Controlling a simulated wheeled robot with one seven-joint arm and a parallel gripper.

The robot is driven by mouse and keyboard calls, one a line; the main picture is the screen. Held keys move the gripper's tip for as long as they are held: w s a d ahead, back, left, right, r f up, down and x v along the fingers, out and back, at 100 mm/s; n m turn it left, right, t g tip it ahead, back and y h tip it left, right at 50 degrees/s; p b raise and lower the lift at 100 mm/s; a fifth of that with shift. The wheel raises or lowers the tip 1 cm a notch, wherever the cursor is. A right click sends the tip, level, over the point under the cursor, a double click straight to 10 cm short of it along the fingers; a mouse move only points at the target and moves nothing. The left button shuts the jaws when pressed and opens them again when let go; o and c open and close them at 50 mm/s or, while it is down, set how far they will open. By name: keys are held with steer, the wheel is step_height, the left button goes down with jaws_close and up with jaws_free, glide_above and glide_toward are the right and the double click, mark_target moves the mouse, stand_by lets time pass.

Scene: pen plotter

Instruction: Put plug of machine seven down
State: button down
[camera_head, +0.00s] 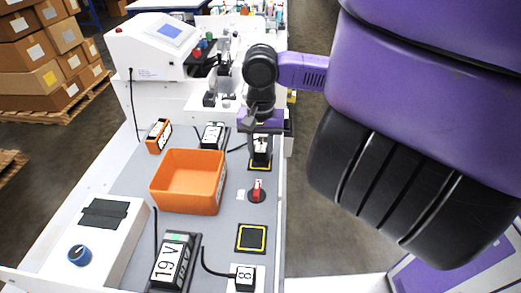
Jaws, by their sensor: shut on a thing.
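My gripper (262,136) points down over the far right part of the grey bench mat. It is shut on a small black plug (262,149) with a white label whose marking is too small to read. The plug is upright over a black pad with a yellow border (268,168). I cannot tell whether it touches the pad. A black cable runs left from the plug towards a black power adapter (212,136) with a white label. The gripper's fingers hide part of the plug.
A red switch (257,190) stands just in front of the plug's pad, with an orange bin (187,181) to the left. An empty yellow-bordered pad (251,238) lies nearer. A plug marked 8 (243,277) and a 19 V adapter (174,261) are at the front.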

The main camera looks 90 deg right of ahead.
mark_target(261, 149)
steer(key=c, duration=1)
jaws_free()
steer(key=shift+f, duration=0.1)
step_height(261, 149, up, 12)
steer(key=shift+r+p, duration=0.2)
steer(key=shift+p, duration=0.2)
